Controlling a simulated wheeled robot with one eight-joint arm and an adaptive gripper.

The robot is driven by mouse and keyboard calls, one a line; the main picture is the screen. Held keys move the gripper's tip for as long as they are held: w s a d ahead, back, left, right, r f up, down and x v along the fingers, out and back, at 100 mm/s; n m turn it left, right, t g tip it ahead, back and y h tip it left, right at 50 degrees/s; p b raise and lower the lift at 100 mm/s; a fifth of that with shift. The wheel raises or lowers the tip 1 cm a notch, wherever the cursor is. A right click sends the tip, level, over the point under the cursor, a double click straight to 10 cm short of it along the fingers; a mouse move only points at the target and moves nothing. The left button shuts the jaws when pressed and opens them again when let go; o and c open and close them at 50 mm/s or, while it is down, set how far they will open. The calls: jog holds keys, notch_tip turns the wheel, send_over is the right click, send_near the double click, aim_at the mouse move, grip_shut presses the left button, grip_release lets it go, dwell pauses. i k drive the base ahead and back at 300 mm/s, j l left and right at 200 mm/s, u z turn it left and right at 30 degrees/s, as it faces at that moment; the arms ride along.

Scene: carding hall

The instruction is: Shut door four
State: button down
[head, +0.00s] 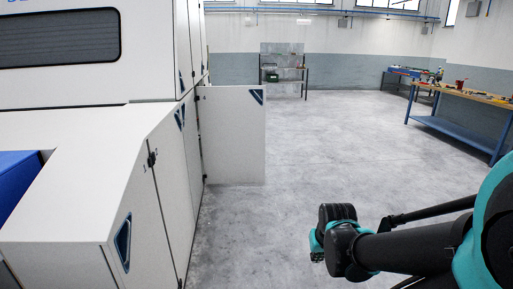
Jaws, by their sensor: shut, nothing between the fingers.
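One door (233,137) of the white machine stands open, swung out about square to the machine's side. It is a plain white panel with a dark blue triangular handle at its upper right corner. My gripper (317,257) is at the lower middle, mostly hidden by my black and teal wrist. What shows of it is small, dark and shut, with nothing held. It is in front of and to the right of the open door, well apart from it over the floor.
Grey floor (330,150) is clear between the open door and the blue workbench (455,130) at the right.

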aim_at(232, 120)
jog(key=i, duration=1.15)
jog(key=i+u, duration=0.1)
jog(key=i, duration=1)
jog(key=i+l, duration=0.2)
jog(key=i, duration=0.95)
jog(key=i+l, duration=0.15)
jog(key=i, duration=1)
jog(key=j+u, duration=0.05)
jog(key=j, duration=0.05)
